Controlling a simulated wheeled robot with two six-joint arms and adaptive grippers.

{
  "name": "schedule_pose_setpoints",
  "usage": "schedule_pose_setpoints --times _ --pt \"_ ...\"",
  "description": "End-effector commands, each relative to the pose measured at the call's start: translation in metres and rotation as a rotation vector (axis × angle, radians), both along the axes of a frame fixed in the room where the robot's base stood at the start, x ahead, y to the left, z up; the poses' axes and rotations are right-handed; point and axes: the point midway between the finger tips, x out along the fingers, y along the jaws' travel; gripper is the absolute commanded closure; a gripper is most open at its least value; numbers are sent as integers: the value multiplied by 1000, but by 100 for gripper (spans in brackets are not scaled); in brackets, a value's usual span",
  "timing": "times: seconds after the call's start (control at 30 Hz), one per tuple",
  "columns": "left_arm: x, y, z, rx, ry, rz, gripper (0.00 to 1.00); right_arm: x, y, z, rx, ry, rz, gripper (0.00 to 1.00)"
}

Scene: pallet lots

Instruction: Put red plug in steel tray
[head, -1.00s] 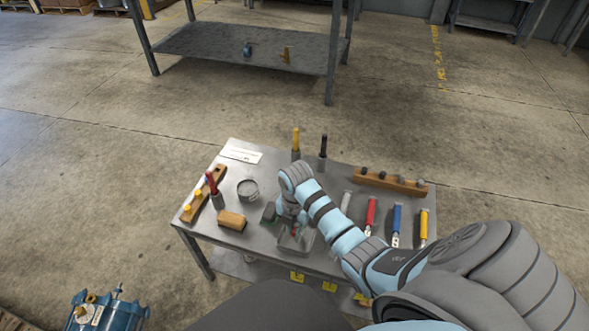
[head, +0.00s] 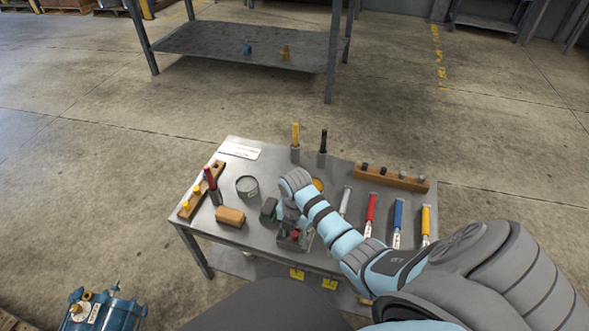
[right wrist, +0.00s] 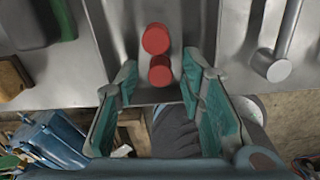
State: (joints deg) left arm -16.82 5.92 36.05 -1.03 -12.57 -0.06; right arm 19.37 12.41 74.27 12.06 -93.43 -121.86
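The steel tray (head: 308,240) is at the front edge of the metal table; its bare floor also shows in the right wrist view (right wrist: 182,30). Red plug (head: 295,236) shows inside the tray, below my right gripper (head: 291,222). In the right wrist view two red round shapes lie close together, the red plug (right wrist: 156,39) and a second one (right wrist: 160,71); I cannot tell whether one is a reflection. My right gripper (right wrist: 157,88) has its teal fingers spread, with a clear gap from the red shapes on both sides. My left gripper is not in view.
A dark green block (head: 268,211) stands just left of the tray. A wooden block (head: 230,216) and a grey round tin (head: 247,187) are farther left. Colored-handled tools, such as the red one (head: 371,207), lie to the right. A wooden rack (head: 395,178) stands behind them.

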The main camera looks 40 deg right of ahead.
Motion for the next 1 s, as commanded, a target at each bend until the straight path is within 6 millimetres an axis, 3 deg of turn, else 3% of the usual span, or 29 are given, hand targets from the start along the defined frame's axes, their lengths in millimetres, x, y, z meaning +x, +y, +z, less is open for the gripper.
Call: schedule_pose_setpoints --times 0.13,0.4,0.5,0.63,1.0 --pt "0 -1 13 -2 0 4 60 0 0 20 -1 -3 0 64" --pt "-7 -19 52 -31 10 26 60 0 -1 97 0 -4 0 64" --pt "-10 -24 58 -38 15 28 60 0 -1 115 -1 -3 0 64" --pt "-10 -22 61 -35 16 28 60 -1 -1 123 0 0 0 64" --pt "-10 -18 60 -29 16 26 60 -1 -1 122 0 0 0 64"
